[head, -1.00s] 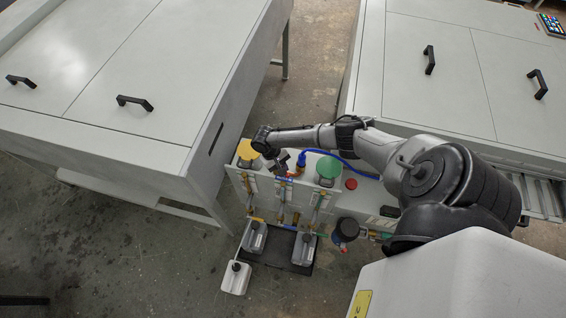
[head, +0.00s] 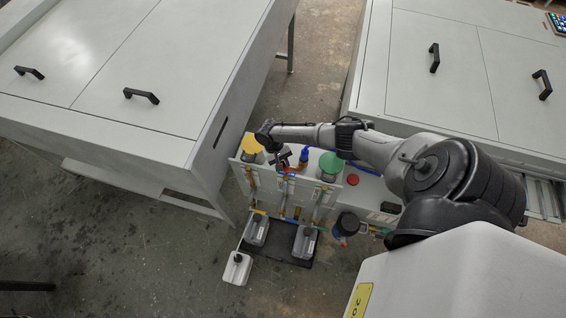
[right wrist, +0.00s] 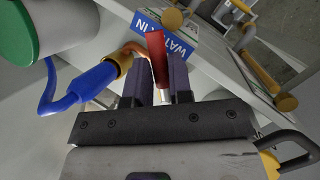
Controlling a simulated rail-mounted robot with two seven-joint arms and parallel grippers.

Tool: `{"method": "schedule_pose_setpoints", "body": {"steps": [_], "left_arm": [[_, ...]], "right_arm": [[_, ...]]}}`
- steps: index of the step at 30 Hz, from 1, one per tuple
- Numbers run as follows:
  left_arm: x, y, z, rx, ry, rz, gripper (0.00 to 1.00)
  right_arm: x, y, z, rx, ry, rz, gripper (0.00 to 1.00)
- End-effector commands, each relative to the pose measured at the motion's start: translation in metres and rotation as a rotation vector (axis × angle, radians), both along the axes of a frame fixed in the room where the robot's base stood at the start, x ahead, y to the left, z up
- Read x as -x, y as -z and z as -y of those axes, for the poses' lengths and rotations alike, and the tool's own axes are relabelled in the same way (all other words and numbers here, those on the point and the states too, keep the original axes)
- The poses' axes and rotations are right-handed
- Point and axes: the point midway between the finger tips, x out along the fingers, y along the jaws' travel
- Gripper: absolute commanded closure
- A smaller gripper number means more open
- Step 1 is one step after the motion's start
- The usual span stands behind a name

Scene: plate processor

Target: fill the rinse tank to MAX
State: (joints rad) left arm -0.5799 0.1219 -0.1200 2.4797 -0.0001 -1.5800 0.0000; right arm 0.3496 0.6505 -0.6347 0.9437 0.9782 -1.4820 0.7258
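A red valve lever (right wrist: 157,58) stands in front of a blue-and-white "WATER IN" label (right wrist: 178,40) in the right wrist view. My right gripper (right wrist: 160,80) has its two fingers on either side of the lever with almost no gap, and appears shut on it. A blue hose (right wrist: 92,82) with a brass and copper fitting (right wrist: 122,60) runs in beside the lever. In the head view my right gripper (head: 284,162) is at the top of the white plumbing panel, between the yellow lid (head: 252,145) and green lid (head: 331,163). My left gripper is out of view. No tank water level or MAX mark is readable.
Large white machines with black handles stand left (head: 60,60) and right (head: 500,75). Two grey canisters (head: 257,231) (head: 305,240) stand on a black tray (head: 283,252), with a white jug (head: 237,268) beside it. A red button (head: 352,180) sits right of the green lid.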

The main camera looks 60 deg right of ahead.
Motion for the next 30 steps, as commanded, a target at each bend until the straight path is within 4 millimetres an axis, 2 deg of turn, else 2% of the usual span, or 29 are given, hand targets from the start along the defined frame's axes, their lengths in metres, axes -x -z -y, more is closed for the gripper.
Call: {"method": "schedule_pose_setpoints", "body": {"steps": [1, 7, 17, 23, 30], "left_arm": [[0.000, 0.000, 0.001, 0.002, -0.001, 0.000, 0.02], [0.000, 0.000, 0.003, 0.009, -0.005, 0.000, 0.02], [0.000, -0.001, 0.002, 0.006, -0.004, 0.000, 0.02], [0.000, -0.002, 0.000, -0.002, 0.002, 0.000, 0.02], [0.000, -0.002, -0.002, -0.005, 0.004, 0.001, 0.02]], "right_arm": [[0.000, 0.000, 0.000, 0.001, 0.000, 0.001, 0.75], [0.000, 0.000, 0.000, 0.000, -0.001, 0.000, 0.57], [-0.003, -0.006, 0.001, 0.000, -0.001, 0.002, 0.57], [-0.015, -0.033, 0.004, -0.001, -0.001, 0.003, 0.57], [-0.035, -0.077, 0.009, 0.000, -0.002, 0.004, 0.57]]}}
